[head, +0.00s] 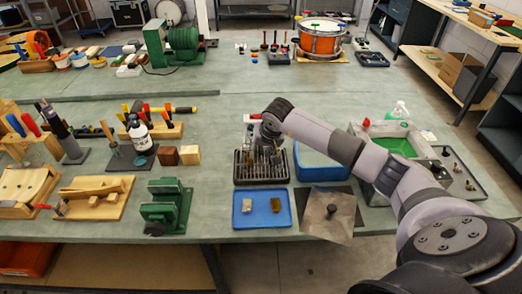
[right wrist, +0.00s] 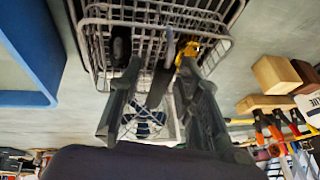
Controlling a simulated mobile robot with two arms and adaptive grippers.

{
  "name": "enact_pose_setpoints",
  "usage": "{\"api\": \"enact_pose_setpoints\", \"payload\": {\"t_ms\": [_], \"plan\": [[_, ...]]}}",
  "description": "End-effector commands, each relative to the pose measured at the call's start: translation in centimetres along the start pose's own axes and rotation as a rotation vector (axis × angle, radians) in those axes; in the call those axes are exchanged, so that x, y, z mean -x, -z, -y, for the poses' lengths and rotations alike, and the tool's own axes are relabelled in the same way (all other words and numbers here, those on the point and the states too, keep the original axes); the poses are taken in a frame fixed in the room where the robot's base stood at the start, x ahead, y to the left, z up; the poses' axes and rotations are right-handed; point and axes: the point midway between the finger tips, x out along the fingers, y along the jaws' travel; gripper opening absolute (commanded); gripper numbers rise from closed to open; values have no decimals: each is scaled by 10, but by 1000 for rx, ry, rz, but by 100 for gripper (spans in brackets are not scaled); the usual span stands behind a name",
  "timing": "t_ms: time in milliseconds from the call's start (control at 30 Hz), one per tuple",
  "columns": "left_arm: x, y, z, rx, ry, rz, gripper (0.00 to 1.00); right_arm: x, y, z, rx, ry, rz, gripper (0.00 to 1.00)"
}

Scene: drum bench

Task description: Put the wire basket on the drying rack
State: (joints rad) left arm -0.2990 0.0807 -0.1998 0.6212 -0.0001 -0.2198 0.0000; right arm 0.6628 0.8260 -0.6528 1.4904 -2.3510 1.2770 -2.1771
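A dark drying rack (head: 262,180) stands on the bench, in the middle of the head view. Grey wirework and thin upright pieces show in its upper part. A light-grey wire grid, which looks like the wire basket (right wrist: 150,18), fills the top of the right wrist view; I cannot clearly separate it from the rack. Dark pieces and a yellow piece (right wrist: 188,50) show among its wires. My right gripper (right wrist: 160,65) points at the wires, its two dark fingers apart. A dark, narrow piece shows between them. In the head view the gripper (head: 268,145) is over the rack's far part.
A blue basin (head: 318,174) is right of the rack, partly behind my right arm. A blue tray (head: 262,222) lies in front. Wooden blocks (head: 189,155) and a bottle (head: 140,135) stand left. Bench surface (head: 215,165) is clear just left of the rack.

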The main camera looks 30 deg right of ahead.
Motion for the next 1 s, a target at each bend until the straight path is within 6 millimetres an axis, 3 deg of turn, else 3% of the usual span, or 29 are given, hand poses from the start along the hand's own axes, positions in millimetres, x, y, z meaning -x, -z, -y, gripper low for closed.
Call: {"api": "enact_pose_setpoints", "payload": {"t_ms": [67,167,600,800,1000], "plan": [[5,0,0,0,0,1,42,5,2,1,0,0,0,32],[-3,-1,0,0,0,2,42,15,2,0,1,0,-4,32],[-28,-4,-2,0,-1,2,42,104,1,0,1,1,-5,32],[-30,-4,-2,0,-1,3,42,120,1,0,0,0,-1,32],[-30,-4,-2,0,-2,3,42,122,1,0,0,-1,1,32]]}}
